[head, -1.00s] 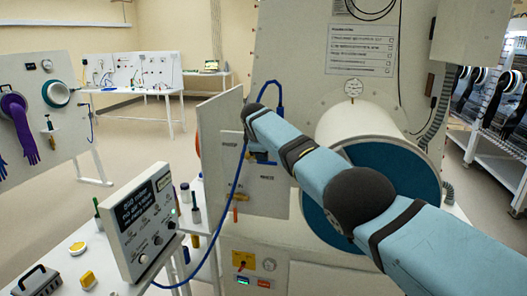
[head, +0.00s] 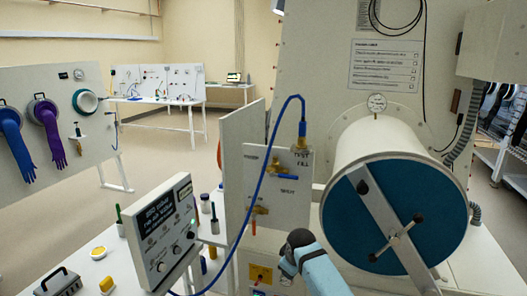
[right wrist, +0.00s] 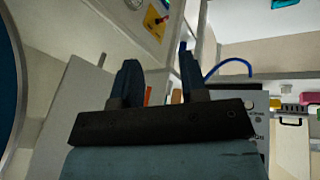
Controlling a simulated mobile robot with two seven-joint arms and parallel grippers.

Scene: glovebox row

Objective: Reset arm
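My right arm (head: 318,272) shows at the bottom of the head view as a light blue link with a dark rounded end, below the small valve panel. My right gripper's fingertips are not clear in the head view. In the right wrist view the right gripper (right wrist: 160,72) has two dark fingers standing apart with an empty gap between them. My left gripper is in neither view.
A valve panel (head: 255,182) has a blue hose (head: 262,183) on its upper fitting. The drum's round blue door (head: 350,235) with a grey bar is at right. A control box (head: 162,235) stands on the left bench. Open floor lies behind.

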